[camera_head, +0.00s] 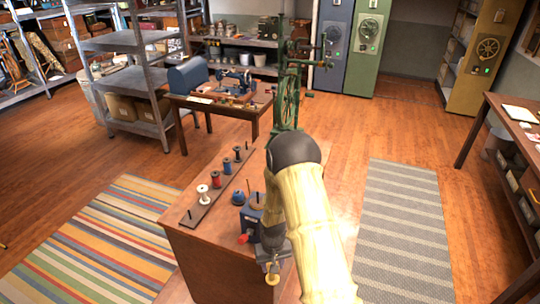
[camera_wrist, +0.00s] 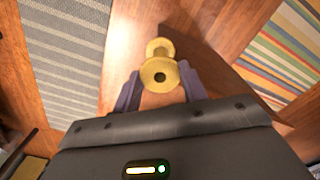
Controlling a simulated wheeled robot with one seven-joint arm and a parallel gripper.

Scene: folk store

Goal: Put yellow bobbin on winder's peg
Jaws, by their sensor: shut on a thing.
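The yellow bobbin (camera_wrist: 160,50) is held between the two fingers of my gripper (camera_wrist: 159,84) in the wrist view, with its holed end facing the camera. In the head view the bobbin (camera_head: 272,279) shows low, in front of the table's near edge, below my gripper (camera_head: 272,262). A blue box-like device, which looks like the winder (camera_head: 250,222), stands on the table just behind and left of my gripper. It has a red knob, a tan disc on top and a thin dark upright peg (camera_head: 248,186). My arm hides part of it.
A dark rack (camera_head: 196,212) with a bare peg and several spools runs along the table's left side. A small blue ball (camera_head: 238,198) sits beside the winder. A tall green machine with a wheel (camera_head: 289,103) rises behind my arm. Open floor and rugs surround the wooden table (camera_head: 205,262).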

